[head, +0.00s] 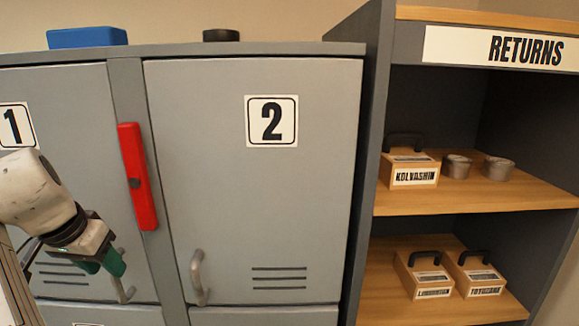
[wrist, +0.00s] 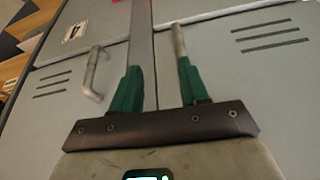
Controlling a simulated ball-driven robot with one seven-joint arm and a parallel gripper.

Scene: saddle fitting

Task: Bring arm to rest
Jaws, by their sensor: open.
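My gripper (head: 103,266), with green fingers, is open at the lower right of locker door 1 (head: 85,110) in the head view. It is close to that door's metal handle (head: 124,287), which is partly hidden behind it. In the wrist view, the open gripper (wrist: 157,72) has nothing gripped between its fingers. A pale metal bar (wrist: 178,38), apparently that handle, lines up with the right fingertip; I cannot tell whether they touch. Door 2 (head: 210,150) looks closed, with its own handle (head: 198,277) to the right of my gripper.
A red bar (head: 138,175) is on the post between the doors. The RETURNS shelf (head: 535,193) at right holds labelled boxes (head: 410,168) and two grey cylinders (head: 457,166).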

